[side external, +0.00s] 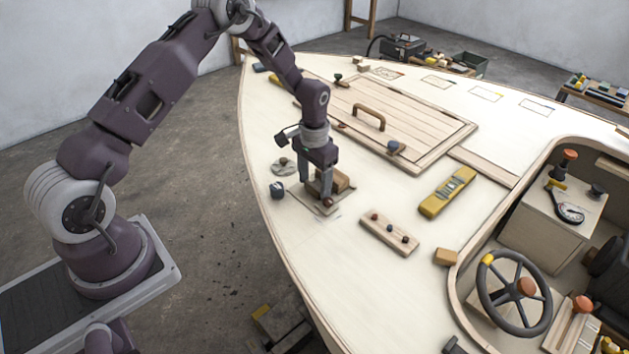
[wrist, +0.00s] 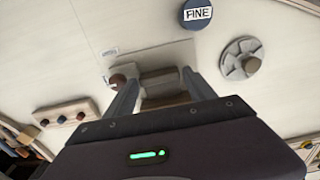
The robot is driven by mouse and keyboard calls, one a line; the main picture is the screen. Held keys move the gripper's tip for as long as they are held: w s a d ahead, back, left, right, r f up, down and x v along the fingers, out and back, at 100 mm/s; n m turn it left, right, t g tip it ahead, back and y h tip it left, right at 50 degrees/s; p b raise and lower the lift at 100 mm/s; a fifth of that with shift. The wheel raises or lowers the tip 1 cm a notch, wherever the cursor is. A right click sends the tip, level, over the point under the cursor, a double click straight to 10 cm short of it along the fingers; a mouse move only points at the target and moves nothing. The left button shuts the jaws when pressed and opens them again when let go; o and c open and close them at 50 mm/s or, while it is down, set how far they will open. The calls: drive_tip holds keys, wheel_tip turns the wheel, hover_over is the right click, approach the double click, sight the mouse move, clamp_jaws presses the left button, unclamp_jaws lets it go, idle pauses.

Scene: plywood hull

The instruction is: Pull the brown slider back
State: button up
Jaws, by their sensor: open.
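The brown slider looks like a brown wooden block (side external: 336,181) on a flat plate (side external: 312,203) near the hull's left edge. My gripper (side external: 315,190) points down at it, with the fingers low beside the block and partly hiding it. In the wrist view the block (wrist: 163,84) shows between the two parted fingers of my gripper (wrist: 160,88). The fingers are open; I cannot tell whether either touches the block. A small reddish-brown knob (wrist: 117,80) sits by the left finger in the wrist view; it also shows in the side view (side external: 327,204).
A wooden strip with several small knobs (side external: 389,233), a yellow level (side external: 447,191) and a small wood block (side external: 445,257) lie to the right. Bare deck lies between.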

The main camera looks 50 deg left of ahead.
clamp_jaws()
drive_tip(key=shift+s, duration=1.75)
unclamp_jaws()
drive_tip(key=shift+r, duration=0.1)
wheel_tip(320, 180, up, 7)
